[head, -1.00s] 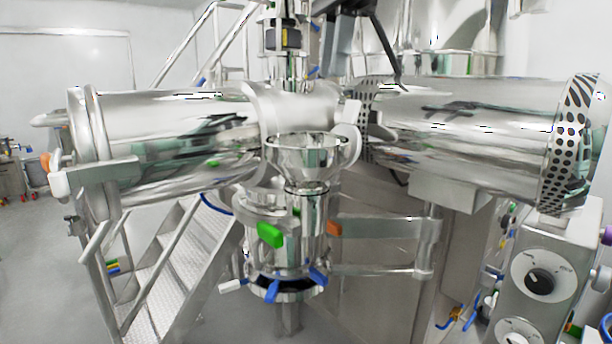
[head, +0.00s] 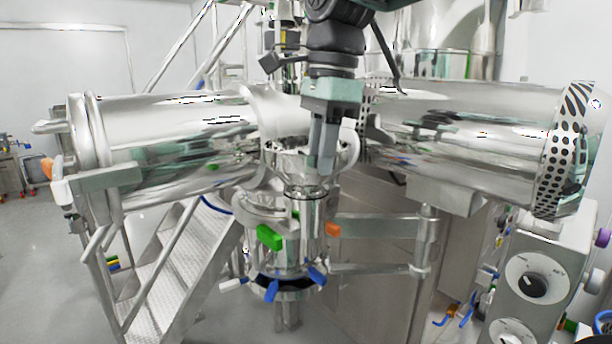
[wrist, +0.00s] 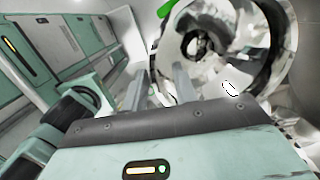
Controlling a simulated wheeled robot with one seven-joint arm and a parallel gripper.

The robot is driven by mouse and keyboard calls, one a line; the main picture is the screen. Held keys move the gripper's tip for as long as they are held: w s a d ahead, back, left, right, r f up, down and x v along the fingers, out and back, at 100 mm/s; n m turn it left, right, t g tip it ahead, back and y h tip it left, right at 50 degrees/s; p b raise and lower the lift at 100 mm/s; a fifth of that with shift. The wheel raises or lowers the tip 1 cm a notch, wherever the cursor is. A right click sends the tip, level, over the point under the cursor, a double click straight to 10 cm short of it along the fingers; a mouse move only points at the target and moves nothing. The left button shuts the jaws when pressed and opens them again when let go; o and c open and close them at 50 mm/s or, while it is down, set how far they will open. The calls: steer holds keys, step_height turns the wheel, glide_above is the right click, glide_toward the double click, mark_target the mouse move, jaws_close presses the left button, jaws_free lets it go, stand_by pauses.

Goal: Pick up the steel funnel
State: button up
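The steel funnel (head: 283,160) sits upright, wide mouth up, on top of a steel vessel in the middle of the head view. My gripper (head: 321,168) points down at the funnel's right side and hides part of its bowl and rim. In the wrist view, a shiny round bowl, which looks like the funnel (wrist: 232,62), fills the upper right. The two fingers of my gripper (wrist: 158,82) stand apart there, with a gap between them. The right finger overlaps the bowl's edge. I cannot tell whether either finger touches it.
A large horizontal steel cylinder (head: 160,135) lies left of the funnel, and another (head: 460,135) lies right. The steel vessel (head: 300,245) below has green, orange and blue handles. Steel stairs (head: 165,270) stand at lower left, a control box (head: 540,275) at lower right.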

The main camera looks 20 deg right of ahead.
jaws_close()
stand_by(1.4)
